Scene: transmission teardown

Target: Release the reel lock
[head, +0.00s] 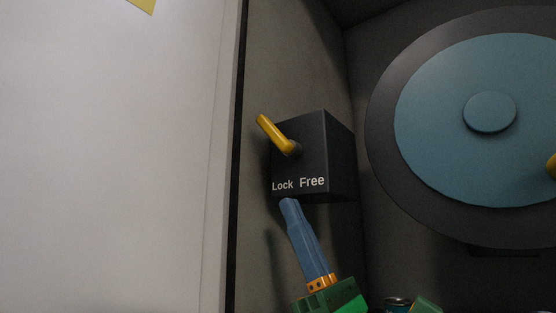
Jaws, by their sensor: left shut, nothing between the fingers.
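The reel lock is a dark box (312,150) on the wall, marked "Lock" at left and "Free" at right. Its yellow lever (272,132) tilts up and to the left from a dark pivot on the box's front. The large reel (440,150), with a blue-grey disc and dark rim, is to the right of the box. My left gripper (289,203) has blue fingers pointing up and is shut and empty. Its tips appear just below the "Lock" label; I cannot tell whether they touch the box. My right gripper is not clearly in view.
A pale panel (110,160) with a dark edge fills the left side, close to the box. A yellow piece (553,166) shows on the reel at the right edge. Part of a green thing (425,306) shows at the bottom. Bare wall lies above the box.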

